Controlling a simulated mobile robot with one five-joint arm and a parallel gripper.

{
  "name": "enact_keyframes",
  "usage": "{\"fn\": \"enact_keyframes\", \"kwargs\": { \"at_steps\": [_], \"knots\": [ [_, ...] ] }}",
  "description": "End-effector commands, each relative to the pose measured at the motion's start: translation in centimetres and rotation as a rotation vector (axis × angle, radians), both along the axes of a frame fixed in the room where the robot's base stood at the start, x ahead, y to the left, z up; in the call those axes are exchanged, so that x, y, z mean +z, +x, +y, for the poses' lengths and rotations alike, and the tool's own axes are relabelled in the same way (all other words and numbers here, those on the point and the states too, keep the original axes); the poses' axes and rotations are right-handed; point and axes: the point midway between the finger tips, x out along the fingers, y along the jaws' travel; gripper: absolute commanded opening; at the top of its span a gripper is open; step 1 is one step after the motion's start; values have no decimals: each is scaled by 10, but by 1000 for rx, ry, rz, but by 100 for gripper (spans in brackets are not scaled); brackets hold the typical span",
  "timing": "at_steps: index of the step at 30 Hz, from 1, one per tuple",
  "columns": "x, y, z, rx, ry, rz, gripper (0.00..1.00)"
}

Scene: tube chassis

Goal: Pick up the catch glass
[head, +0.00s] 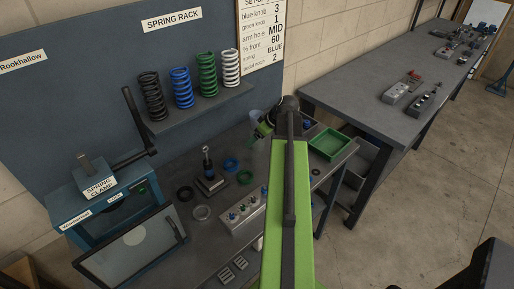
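My green arm reaches up the middle of the head view, and my gripper (262,130) is at its far end over the back of the workbench (175,222). A small, pale, see-through cup-like thing (254,116) shows right at the gripper. It may be the catch glass. I cannot tell whether the fingers touch it or are around it; they are small and partly hidden by the arm.
A spring rack (195,106) holds several coloured springs above the bench. A spring clamp (100,188) stands at left. A green tray (329,144) is right of the arm.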

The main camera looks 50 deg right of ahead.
Motion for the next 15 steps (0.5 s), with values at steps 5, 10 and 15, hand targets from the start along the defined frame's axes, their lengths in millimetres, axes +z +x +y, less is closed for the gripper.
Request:
{"fn": "enact_keyframes", "kwargs": {
  "at_steps": [5,10,15],
  "knots": [
    [2,0,0,-1,1,0,81],
    [2,-1,0,-1,0,0,59],
    [2,-1,0,-1,0,0,36]
  ]
}}
